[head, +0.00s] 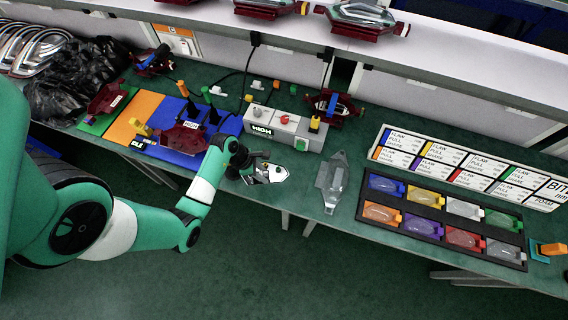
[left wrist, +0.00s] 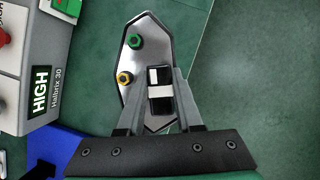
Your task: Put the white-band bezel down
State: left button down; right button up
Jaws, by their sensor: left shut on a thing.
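The white-band bezel is a shiny silver, pointed plate (left wrist: 152,48) with a green nut, a yellow nut and a black grip block crossed by a white band. It also shows in the head view (head: 273,173) near the front edge of the green table. My left gripper (left wrist: 160,98) is shut on the black block, with one finger on each side; it also shows in the head view (head: 250,168). I cannot tell whether the plate touches the table or hangs just above it. My right gripper is not in view.
A grey HIGH box (head: 272,128) stands behind the bezel. A clear lens (head: 331,182) lies to its right, then a black tray (head: 448,222) of coloured lenses. A blue mat (head: 222,128) with a red lamp is at left. Bare table lies between bezel and lens.

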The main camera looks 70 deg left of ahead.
aim_at(283, 169)
pick_arm(q)
jog(key=w+f+b, duration=0.1)
jog(key=w+f, duration=0.1)
jog(key=w+a+f+b, duration=0.1)
jog(key=w+f+b, duration=0.1)
jog(key=w+f, duration=0.1)
jog(key=w+a+f+b, duration=0.1)
jog(key=w+f, duration=0.1)
jog(key=w, duration=0.1)
jog(key=shift+w+a+f, duration=0.15)
jog(key=shift+a, duration=0.05)
jog(key=f, duration=0.1)
jog(key=f+b, duration=0.2)
jog(key=shift+w+a, duration=0.1)
jog(key=shift+w, duration=0.15)
jog(key=shift+f, duration=0.3)
jog(key=shift+f, duration=0.1)
jog(key=c, duration=0.6)
grip_release()
